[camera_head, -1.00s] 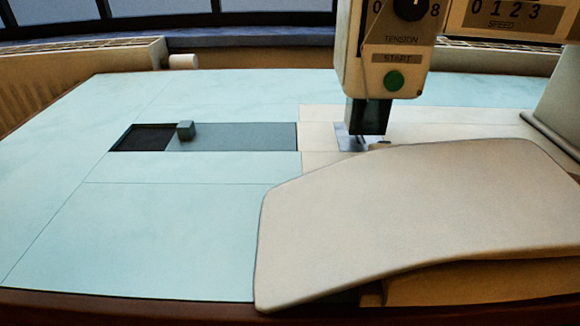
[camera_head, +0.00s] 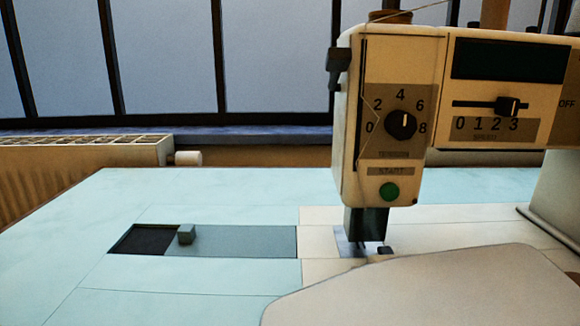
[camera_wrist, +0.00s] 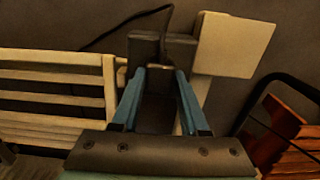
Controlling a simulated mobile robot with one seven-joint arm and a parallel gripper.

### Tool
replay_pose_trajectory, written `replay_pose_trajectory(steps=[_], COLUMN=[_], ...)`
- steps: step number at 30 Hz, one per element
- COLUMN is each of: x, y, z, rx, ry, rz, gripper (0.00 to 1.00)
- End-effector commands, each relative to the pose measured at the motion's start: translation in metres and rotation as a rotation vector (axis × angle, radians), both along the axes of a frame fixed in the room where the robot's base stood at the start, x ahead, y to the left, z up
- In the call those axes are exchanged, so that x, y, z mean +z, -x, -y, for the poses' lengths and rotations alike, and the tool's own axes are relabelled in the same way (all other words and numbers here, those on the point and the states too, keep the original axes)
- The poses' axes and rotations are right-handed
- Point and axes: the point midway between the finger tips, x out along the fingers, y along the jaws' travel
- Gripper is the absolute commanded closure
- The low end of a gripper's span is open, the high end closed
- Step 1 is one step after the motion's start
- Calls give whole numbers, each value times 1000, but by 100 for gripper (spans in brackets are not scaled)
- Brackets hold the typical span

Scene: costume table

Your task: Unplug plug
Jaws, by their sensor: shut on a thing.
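My gripper (camera_wrist: 160,76) shows in the wrist view, with two blue fingers closed on a dark plug (camera_wrist: 155,100). The plug lies between the fingers, and its outline is hard to make out in the dark. A dark cord (camera_wrist: 112,33) curves above the fingertips. A dark block (camera_wrist: 180,48) sits just beyond the tips, beside a pale square plate (camera_wrist: 234,45). I cannot tell whether the plug is still seated in a socket. The gripper and plug are not in the head view.
In the head view, a cream sewing machine (camera_head: 392,120) stands on a light blue table (camera_head: 180,280). A beige panel (camera_head: 430,295) covers the front right. A radiator (camera_head: 85,155) is behind left. In the wrist view, pale slats (camera_wrist: 55,75) are left and an orange-brown wooden thing (camera_wrist: 290,135) right.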

Motion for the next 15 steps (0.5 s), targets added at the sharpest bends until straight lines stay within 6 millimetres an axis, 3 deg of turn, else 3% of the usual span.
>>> replay_pose_trajectory(steps=[15], x=[15], y=[0], z=[0], rx=[0], ry=[0], rz=[0], gripper=[100])
